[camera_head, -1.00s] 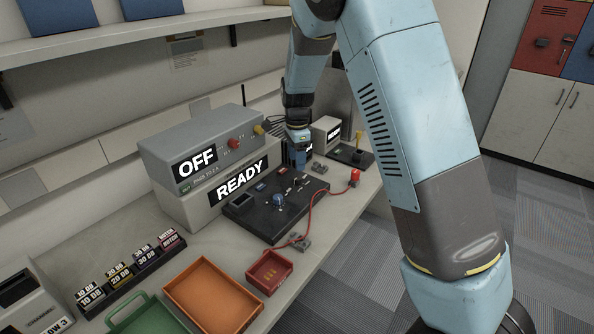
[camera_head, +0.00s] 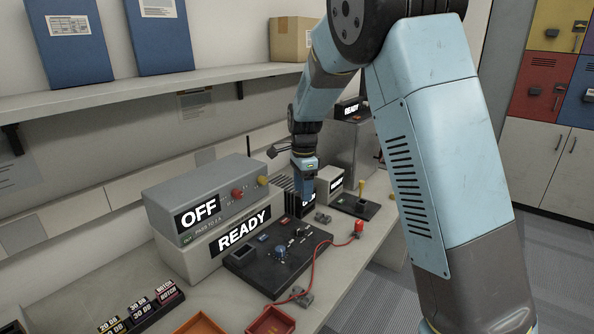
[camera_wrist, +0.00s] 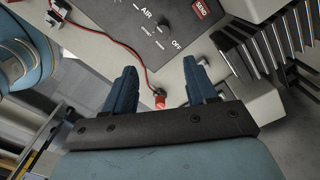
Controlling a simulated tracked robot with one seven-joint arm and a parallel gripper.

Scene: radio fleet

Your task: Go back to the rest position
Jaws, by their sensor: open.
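My gripper (camera_wrist: 160,90) is open in the wrist view, with its two dark blue fingers apart and nothing held between them. A red plug (camera_wrist: 160,100) on a red cable lies on the bench beyond the fingertips. In the head view my gripper (camera_head: 306,203) points down over the bench, behind the black control panel (camera_head: 262,268) and beside a black finned block. The fingertips are partly hidden there. The panel also shows in the wrist view (camera_wrist: 120,22), with AIR and OFF markings. My arm spans the right half of the head view.
A grey box (camera_head: 160,200) reading OFF sits on a white box (camera_head: 185,255) reading READY. A joystick unit (camera_head: 357,205) stands right of my gripper. An orange tray (camera_head: 200,325) and a red tray (camera_head: 270,322) lie at the front. A shelf (camera_head: 150,90) runs above.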

